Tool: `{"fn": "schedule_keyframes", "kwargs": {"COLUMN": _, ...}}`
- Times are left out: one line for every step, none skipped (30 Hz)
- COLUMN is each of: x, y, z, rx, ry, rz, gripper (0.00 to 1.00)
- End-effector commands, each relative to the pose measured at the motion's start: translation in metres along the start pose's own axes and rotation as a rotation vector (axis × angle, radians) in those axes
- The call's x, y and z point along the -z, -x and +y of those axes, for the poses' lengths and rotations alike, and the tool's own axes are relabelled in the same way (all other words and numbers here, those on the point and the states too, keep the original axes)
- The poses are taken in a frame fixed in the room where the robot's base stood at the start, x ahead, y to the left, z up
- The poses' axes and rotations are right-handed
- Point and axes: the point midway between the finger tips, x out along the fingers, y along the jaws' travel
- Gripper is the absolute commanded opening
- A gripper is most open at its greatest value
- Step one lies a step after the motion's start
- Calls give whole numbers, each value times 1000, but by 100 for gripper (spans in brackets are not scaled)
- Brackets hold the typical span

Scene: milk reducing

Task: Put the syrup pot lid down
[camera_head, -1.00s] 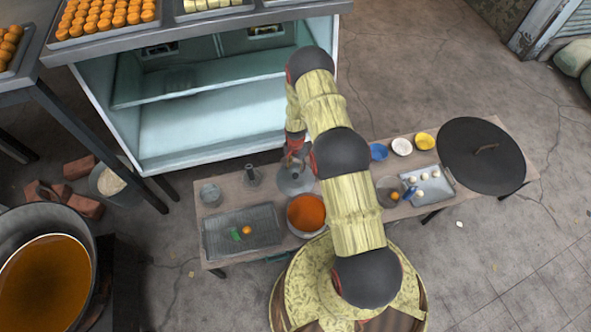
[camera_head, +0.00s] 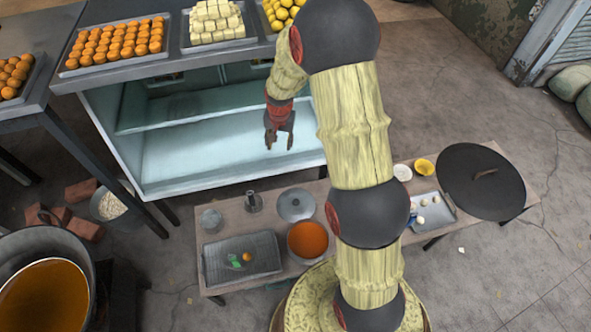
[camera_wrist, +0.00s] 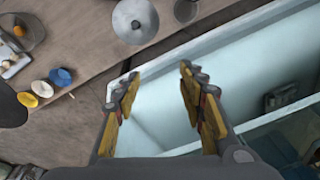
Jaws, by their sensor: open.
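The syrup pot lid (camera_head: 297,206), a round grey metal disc with a small knob, lies on the low wooden table, just behind the pot of orange syrup (camera_head: 308,240). In the wrist view the lid (camera_wrist: 134,20) is at the top, apart from my fingers. My gripper (camera_head: 279,143) hangs above and behind the table, in front of the pale blue cabinet. In the wrist view my gripper (camera_wrist: 155,85) shows its two fingers spread with nothing between them.
A pale blue open cabinet (camera_head: 230,160) stands behind the table. A grey tray (camera_head: 242,258), a metal cup (camera_head: 211,220) and a large dark round lid (camera_head: 482,182) are on the table. Sweets trays (camera_head: 118,45) sit on the cabinet top. A large syrup vat (camera_head: 45,300) stands at left.

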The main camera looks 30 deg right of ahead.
Motion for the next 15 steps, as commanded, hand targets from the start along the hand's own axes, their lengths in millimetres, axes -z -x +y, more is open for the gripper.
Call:
{"fn": "schedule_keyframes", "kwargs": {"x": -4, "y": 29, "z": -4, "rx": 12, "ry": 29, "rz": 18, "gripper": 40}}
{"fn": "schedule_keyframes", "kwargs": {"x": -7, "y": 44, "z": -6, "rx": 17, "ry": 47, "rz": 25, "gripper": 40}}
{"fn": "schedule_keyframes", "kwargs": {"x": -12, "y": 62, "z": -7, "rx": 23, "ry": 72, "rz": 34, "gripper": 40}}
{"fn": "schedule_keyframes", "kwargs": {"x": -17, "y": 76, "z": -8, "rx": 27, "ry": 90, "rz": 41, "gripper": 40}}
{"fn": "schedule_keyframes", "kwargs": {"x": -21, "y": 90, "z": -8, "rx": 31, "ry": 108, "rz": 48, "gripper": 40}}
{"fn": "schedule_keyframes", "kwargs": {"x": -28, "y": 108, "z": -9, "rx": 38, "ry": 133, "rz": 58, "gripper": 40}}
{"fn": "schedule_keyframes", "kwargs": {"x": -33, "y": 122, "z": -8, "rx": 42, "ry": 150, "rz": 65, "gripper": 40}}
{"fn": "schedule_keyframes", "kwargs": {"x": -38, "y": 135, "z": -9, "rx": 47, "ry": 170, "rz": 73, "gripper": 40}}
{"fn": "schedule_keyframes", "kwargs": {"x": -46, "y": 151, "z": -8, "rx": 52, "ry": 194, "rz": 82, "gripper": 40}}
{"fn": "schedule_keyframes", "kwargs": {"x": -52, "y": 164, "z": -7, "rx": 57, "ry": 212, "rz": 91, "gripper": 40}}
{"fn": "schedule_keyframes", "kwargs": {"x": -59, "y": 176, "z": -6, "rx": 61, "ry": 229, "rz": 98, "gripper": 40}}
{"fn": "schedule_keyframes", "kwargs": {"x": -68, "y": 191, "z": -4, "rx": 66, "ry": 254, "rz": 108, "gripper": 40}}
{"fn": "schedule_keyframes", "kwargs": {"x": -74, "y": 202, "z": -2, "rx": 70, "ry": 272, "rz": 116, "gripper": 40}}
{"fn": "schedule_keyframes", "kwargs": {"x": -82, "y": 212, "z": 0, "rx": 74, "ry": 291, "rz": 122, "gripper": 40}}
{"fn": "schedule_keyframes", "kwargs": {"x": -91, "y": 226, "z": 2, "rx": 80, "ry": 314, "rz": 134, "gripper": 40}}
